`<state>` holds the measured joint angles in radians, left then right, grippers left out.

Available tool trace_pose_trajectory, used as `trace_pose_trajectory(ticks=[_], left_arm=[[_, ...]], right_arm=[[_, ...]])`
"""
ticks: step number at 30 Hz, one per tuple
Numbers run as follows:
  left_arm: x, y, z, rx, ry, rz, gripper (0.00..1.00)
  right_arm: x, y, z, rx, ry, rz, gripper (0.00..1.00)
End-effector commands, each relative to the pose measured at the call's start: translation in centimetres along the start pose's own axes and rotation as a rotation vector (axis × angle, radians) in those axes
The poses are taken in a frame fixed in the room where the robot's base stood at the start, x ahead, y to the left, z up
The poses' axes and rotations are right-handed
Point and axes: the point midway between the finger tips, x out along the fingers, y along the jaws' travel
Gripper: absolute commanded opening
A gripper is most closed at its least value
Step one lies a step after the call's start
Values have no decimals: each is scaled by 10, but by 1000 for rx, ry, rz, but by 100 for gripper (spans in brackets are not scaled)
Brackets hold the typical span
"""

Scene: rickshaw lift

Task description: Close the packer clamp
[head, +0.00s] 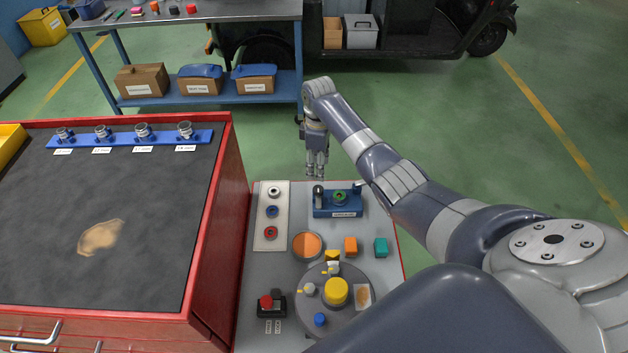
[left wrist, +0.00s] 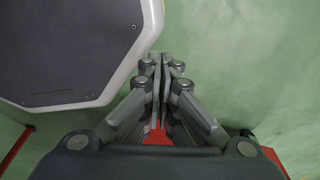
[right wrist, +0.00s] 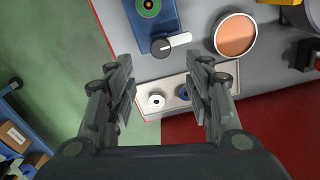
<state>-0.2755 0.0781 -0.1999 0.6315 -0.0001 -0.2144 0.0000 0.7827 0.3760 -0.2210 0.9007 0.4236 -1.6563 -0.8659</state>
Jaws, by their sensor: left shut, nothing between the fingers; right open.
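The packer clamp looks to be the blue block (head: 337,211) at the back of the grey-topped bench; a small label is on its front. A green ring (head: 340,196) sits in it, and a dark upright post stands at its left. In the right wrist view the blue block (right wrist: 170,14) has a black pivot knob (right wrist: 160,47) with a light grey lever (right wrist: 180,40) sticking out sideways. My right gripper (head: 317,172) is open and empty, pointing down just behind the bench's back edge, near the clamp. My left gripper (left wrist: 157,62) is shut and empty, over green floor.
A white strip (head: 271,241) with three rings lies left of the clamp. An orange-filled dish (head: 307,245), orange and teal blocks and a round grey turntable (head: 309,325) are in front. A red cabinet (head: 215,220) rises at left.

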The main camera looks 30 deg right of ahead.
Motion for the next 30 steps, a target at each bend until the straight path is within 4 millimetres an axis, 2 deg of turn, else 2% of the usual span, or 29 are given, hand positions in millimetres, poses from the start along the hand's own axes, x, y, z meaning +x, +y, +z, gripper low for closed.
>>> trace_pose_trajectory(ticks=[1,3,6,8,10,13,19,23,27,28,30], left_arm=[[0,2,17,0,-26,3,0],[0,5,36,0,-54,6,0],[1,8,55,1,-81,9,0],[3,8,59,1,-86,9,0],[6,8,58,1,-83,9,0],[11,5,44,1,-63,6,0],[15,1,13,1,-15,1,0],[15,1,14,1,-16,1,0],[15,2,24,1,-32,2,0],[14,3,26,1,-36,3,0],[14,4,33,1,-45,4,0]], right_arm=[[10,-2,0,0,-3,-4,48],[24,-2,0,1,-3,-5,48],[45,-2,1,0,-3,-3,48],[56,-1,0,1,-3,-3,48],[68,-1,0,1,-2,-2,48],[81,-1,0,0,-1,-1,48],[93,0,0,0,-1,1,48],[94,0,0,0,-1,2,48],[94,0,0,0,0,1,48],[94,0,0,0,0,1,43],[94,0,0,0,0,1,27]])
